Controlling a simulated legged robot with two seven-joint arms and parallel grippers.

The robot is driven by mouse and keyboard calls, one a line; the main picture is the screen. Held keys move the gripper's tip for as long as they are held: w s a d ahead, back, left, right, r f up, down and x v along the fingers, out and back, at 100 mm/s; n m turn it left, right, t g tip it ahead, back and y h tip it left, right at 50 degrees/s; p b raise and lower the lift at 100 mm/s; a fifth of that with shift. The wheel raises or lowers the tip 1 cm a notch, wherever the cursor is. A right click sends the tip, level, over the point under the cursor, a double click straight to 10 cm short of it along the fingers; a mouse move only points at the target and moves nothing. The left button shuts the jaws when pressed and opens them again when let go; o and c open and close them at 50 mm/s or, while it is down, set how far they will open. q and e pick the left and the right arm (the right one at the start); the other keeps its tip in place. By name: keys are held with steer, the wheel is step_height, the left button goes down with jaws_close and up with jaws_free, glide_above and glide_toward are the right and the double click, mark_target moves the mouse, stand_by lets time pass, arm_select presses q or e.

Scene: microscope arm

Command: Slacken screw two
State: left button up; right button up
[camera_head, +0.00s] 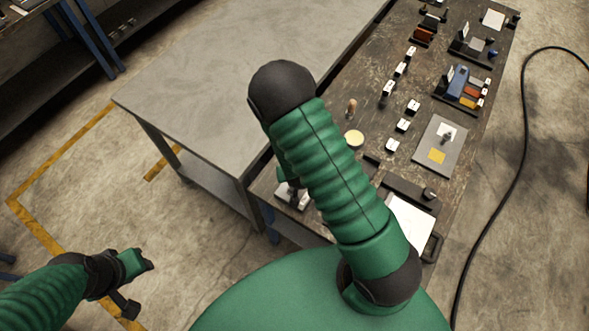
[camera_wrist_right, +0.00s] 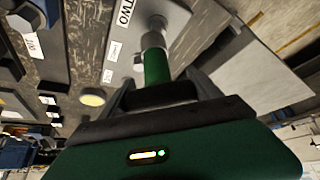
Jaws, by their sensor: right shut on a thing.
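In the wrist view my right gripper (camera_wrist_right: 155,90) is shut on a tool with a green handle (camera_wrist_right: 155,67) and a grey metal shaft (camera_wrist_right: 152,40). The tool's far end meets or lies just over a grey plate (camera_wrist_right: 172,20) beside a white label reading TWO (camera_wrist_right: 122,12). The screw itself is hidden, and I cannot tell whether the tool touches it.
A black cable (camera_head: 521,150) lies on the floor.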

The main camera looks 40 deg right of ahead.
steer(key=shift+a, duration=0.6)
stand_by(0.4)
steer(key=shift+f+b, duration=1.3)
steer(key=shift+f, duration=0.2)
steer(key=shift+n, duration=0.4)
steer(key=shift+n+t+y, duration=0.3)
steer(key=shift+n+y, duration=0.2)
steer(key=shift+n, duration=0.1)
steer(key=shift+a+n+y, duration=0.2)
steer(key=shift+n+y, duration=0.3)
steer(key=shift+n, duration=0.5)
steer(key=shift+w, duration=0.1)
